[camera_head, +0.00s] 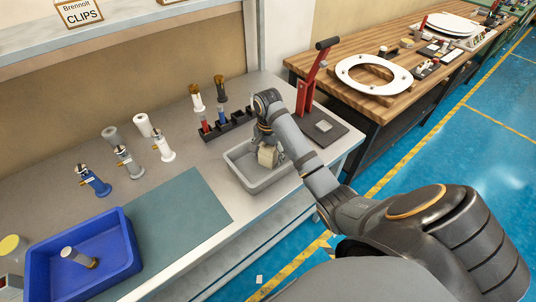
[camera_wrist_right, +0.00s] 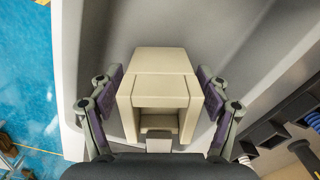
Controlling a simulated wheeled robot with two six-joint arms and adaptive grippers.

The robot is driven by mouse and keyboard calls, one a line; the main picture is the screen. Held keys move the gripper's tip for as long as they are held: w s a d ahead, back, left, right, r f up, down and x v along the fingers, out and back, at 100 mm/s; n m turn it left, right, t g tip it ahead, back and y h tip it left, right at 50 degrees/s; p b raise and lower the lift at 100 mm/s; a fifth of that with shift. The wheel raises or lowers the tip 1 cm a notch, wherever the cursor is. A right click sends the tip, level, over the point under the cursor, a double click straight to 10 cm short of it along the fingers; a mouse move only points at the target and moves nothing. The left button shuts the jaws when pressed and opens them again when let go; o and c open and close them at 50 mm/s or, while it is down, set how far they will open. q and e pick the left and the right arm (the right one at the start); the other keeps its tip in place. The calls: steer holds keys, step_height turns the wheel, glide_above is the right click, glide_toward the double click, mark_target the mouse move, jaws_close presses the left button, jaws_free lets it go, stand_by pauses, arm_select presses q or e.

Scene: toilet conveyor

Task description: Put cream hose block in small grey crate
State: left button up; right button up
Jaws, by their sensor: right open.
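The cream hose block (camera_head: 268,156) is in the small grey crate (camera_head: 246,181). In the right wrist view the cream block (camera_wrist_right: 158,88) is large and central, with a square opening facing the camera and the grey crate wall and floor (camera_wrist_right: 226,28) around it. My right gripper (camera_head: 264,143) reaches into the crate from above. Its two purple-padded fingers (camera_wrist_right: 156,98) stand open on either side of the block, with a narrow gap visible on the right. I cannot tell whether the left finger touches it. My left gripper is not in view.
A red lever press (camera_head: 309,84) stands right of the crate, and a black rack (camera_head: 228,125) with bottle-like parts is behind it. A blue bin (camera_head: 124,262) and a green mat (camera_head: 178,213) lie to the left. Several taps stand behind the mat.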

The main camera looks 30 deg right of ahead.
steer(key=shift+r, duration=0.15)
step_height(320, 180, up, 12)
steer(key=p, duration=1)
steer(key=shift+p, duration=0.4)
